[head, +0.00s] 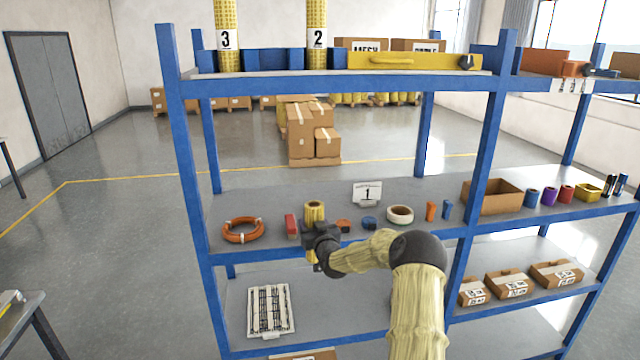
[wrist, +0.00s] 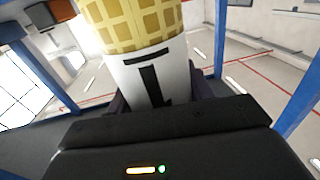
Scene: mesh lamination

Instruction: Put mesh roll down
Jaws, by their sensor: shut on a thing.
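My gripper (head: 320,238) is in front of the middle shelf, left of its centre. It is shut on a yellow mesh roll (head: 315,210), which stands roughly upright in the jaws with its open top end showing. In the wrist view the roll (wrist: 135,25) fills the top middle, with yellow mesh above a white band marked 1. The jaws hide part of the roll, and I cannot tell whether its lower end touches the shelf. A card marked 1 (head: 367,192) stands on the middle shelf (head: 270,205), behind and right of the roll.
An orange ring coil (head: 243,230) and a red item (head: 291,225) lie left of the roll. Orange and blue tape rolls and a white tape roll (head: 400,215) lie to its right. Mesh rolls marked 3 (head: 226,38) and 2 (head: 317,38) stand on the top shelf.

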